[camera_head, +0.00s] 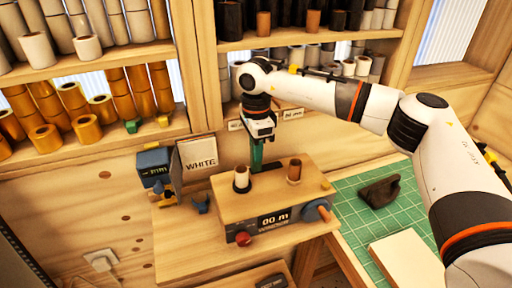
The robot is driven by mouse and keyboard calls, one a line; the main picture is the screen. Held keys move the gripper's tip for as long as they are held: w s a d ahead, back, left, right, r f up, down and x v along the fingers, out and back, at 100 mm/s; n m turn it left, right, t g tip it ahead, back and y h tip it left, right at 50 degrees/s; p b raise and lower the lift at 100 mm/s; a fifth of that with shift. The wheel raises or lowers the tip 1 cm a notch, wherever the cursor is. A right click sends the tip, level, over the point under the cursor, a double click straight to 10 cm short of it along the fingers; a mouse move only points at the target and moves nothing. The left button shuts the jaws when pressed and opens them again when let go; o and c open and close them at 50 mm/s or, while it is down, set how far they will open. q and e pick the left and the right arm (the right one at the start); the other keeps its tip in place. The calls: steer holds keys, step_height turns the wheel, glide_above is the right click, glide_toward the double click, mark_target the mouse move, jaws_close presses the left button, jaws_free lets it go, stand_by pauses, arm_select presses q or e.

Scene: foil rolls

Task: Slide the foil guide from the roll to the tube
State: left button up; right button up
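A rewinder box (275,216) with a wooden top, a "00 m" display, a red knob and a blue-and-orange crank sits on the wooden table. A white roll (242,179) stands on its top at the left. A brown tube (294,171) stands at the right. A green upright piece (257,155), seemingly the foil guide, rises behind them, nearer the roll, by a dark slot. My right gripper (259,131) points down at the top of this green piece. Its fingertips are too small to tell whether they grip it. My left gripper is not in view.
A blue device (155,165) and a "WHITE" card (198,153) stand left of the box. A green cutting mat (350,207) at the right bears a dark object (380,191) and a pale board (406,262). Shelves of rolls (85,47) line the back wall.

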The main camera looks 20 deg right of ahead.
jaws_close()
steer(key=shift+d, duration=0.3)
steer(key=d+b, duration=0.2)
steer(key=d, duration=0.2)
steer(key=shift+w+d, duration=0.1)
steer(key=shift+d, duration=0.3)
steer(key=shift+a+r, duration=0.1)
steer(key=o, duration=0.6)
jaws_free()
steer(key=shift+d, duration=0.2)
steer(key=shift+o, duration=0.2)
